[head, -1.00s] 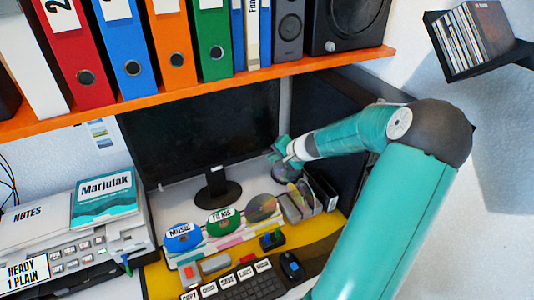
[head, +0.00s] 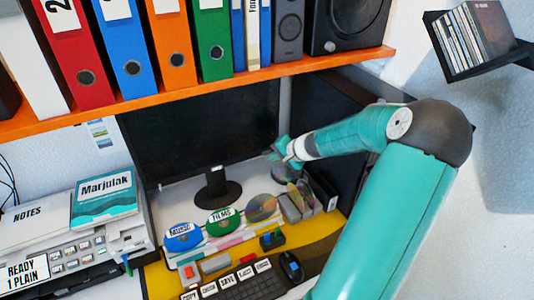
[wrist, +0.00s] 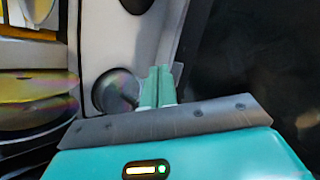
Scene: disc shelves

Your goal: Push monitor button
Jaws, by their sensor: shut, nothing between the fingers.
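The monitor (head: 195,125) stands on the desk below the orange shelf, with a dark screen and a round black foot. My gripper (head: 278,148) is at the lower right corner of the monitor in the head view. I cannot tell whether it touches the frame. In the wrist view, my gripper (wrist: 158,82) shows two green fingers side by side and shut, with nothing between them. A dark surface fills the right of that view; I cannot tell for sure that it is the screen. The monitor button cannot be made out in either view.
A keyboard (head: 245,283) and a mouse (head: 291,268) lie nearer. The orange shelf (head: 190,98) with binders overhangs the monitor. A grey holder (head: 298,205) stands below my gripper.

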